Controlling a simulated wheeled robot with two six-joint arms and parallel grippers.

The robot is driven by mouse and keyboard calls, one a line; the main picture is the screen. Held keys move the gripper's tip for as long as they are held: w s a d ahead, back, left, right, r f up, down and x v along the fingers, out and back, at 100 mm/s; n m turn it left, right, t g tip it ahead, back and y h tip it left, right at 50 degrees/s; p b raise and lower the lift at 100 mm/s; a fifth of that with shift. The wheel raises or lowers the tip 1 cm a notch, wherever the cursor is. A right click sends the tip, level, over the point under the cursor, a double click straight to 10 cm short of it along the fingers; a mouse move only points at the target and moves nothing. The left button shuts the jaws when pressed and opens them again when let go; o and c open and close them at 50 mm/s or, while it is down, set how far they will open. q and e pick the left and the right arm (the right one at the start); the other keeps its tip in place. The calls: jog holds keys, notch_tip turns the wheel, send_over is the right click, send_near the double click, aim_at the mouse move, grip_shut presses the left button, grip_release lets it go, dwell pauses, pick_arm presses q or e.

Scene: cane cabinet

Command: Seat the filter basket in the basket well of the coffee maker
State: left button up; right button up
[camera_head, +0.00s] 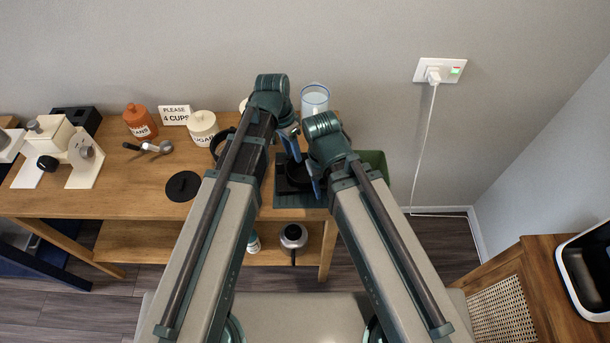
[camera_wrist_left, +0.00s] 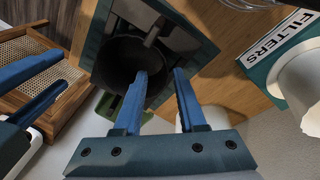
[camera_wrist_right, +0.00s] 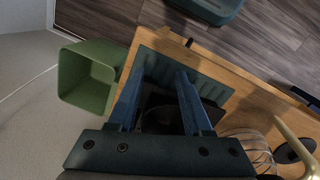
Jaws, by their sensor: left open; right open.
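The black coffee maker (camera_head: 292,178) stands on a dark green mat near the table's right end, mostly hidden by my arms. In the left wrist view a dark round cup-like opening (camera_wrist_left: 122,62) shows with a grey bar above it. I cannot tell whether this is the filter basket, the well, or one inside the other. My left gripper (camera_head: 291,142) is open, its fingertips (camera_wrist_left: 160,72) over the near edge of that opening. My right gripper (camera_head: 316,182) is open, its fingers (camera_wrist_right: 158,85) astride a dark part of the coffee maker (camera_wrist_right: 160,118). Neither gripper visibly holds anything.
A green bin (camera_wrist_right: 88,80) stands beyond the table's right end. A filters box (camera_wrist_left: 275,55) and white paper filters (camera_wrist_left: 302,85) are near my left gripper. A black disc (camera_head: 183,186), sugar jar (camera_head: 203,131) and beans jar (camera_head: 139,122) stand left. My two arms are close together.

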aim_at(297, 173)
pick_arm(q)
jog(key=f+b, duration=0.4)
jog(key=shift+w+d+f, duration=0.1)
jog(key=shift+w+d, duration=0.05)
jog(key=shift+w, duration=0.15)
pick_arm(e)
notch_tip(297, 173, down, 4)
jog(key=shift+f, duration=0.1)
pick_arm(q)
jog(key=shift+d+f+b, duration=0.1)
jog(key=shift+f+b, duration=0.35)
jog(key=shift+f, duration=0.05)
pick_arm(e)
jog(key=shift+f, duration=0.5)
pick_arm(q)
jog(key=shift+r, duration=0.1)
pick_arm(e)
jog(key=shift+r, duration=0.1)
pick_arm(q)
jog(key=shift+c, duration=0.2)
grip_shut()
